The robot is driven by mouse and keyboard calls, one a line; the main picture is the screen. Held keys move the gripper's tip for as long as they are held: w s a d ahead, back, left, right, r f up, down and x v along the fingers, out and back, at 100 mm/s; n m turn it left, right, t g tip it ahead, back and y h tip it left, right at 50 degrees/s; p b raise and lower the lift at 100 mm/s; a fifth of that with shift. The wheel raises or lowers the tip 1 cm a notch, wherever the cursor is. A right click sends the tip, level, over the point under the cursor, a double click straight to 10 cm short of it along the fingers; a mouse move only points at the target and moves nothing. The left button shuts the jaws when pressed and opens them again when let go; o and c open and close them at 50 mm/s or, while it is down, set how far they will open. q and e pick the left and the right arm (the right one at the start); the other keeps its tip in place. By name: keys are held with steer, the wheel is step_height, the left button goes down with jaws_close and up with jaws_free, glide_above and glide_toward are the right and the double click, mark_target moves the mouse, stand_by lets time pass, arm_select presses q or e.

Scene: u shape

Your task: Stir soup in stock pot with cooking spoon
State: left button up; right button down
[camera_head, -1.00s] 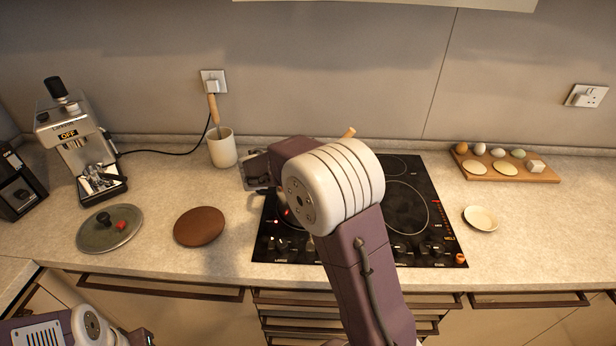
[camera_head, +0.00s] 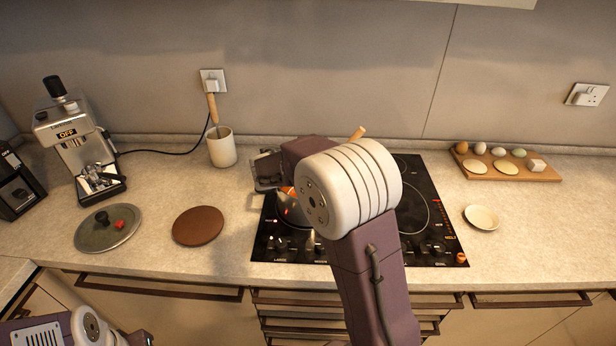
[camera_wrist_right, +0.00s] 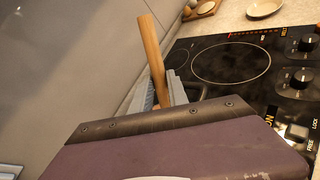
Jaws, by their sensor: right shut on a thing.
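My right arm reaches over the black hob and covers most of the stock pot (camera_head: 289,210). A sliver of pot with orange-red soup shows left of the wrist. My right gripper (camera_wrist_right: 163,92) is shut on the wooden handle of the cooking spoon (camera_wrist_right: 152,52), as the right wrist view shows. The handle's end also sticks out behind the arm in the head view (camera_head: 357,133). The spoon's lower end is hidden. Only part of my left arm shows at the bottom left; its gripper is out of view.
The hob (camera_head: 425,185) has free burners on the right. A pot lid (camera_head: 108,235) and a round brown mat (camera_head: 198,226) lie left of it. A utensil holder (camera_head: 222,150) and coffee machine (camera_head: 75,140) stand behind. A small plate (camera_head: 482,217) and food board (camera_head: 540,176) are right.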

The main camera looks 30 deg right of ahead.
steer(key=s+d+r+p, duration=0.2)
steer(key=d+r+p, duration=0.1)
steer(key=r+p, duration=0.1)
steer(key=s+d+r+p, duration=0.1)
steer(key=d+r+p, duration=0.2)
steer(key=r, duration=0.4)
steer(key=shift+s+r+p, duration=0.3)
steer(key=shift+s+p, duration=0.05)
steer(key=shift+p, duration=0.1)
stand_by(0.5)
step_height(320, 180, up, 5)
steer(key=p, duration=0.4)
stand_by(0.5)
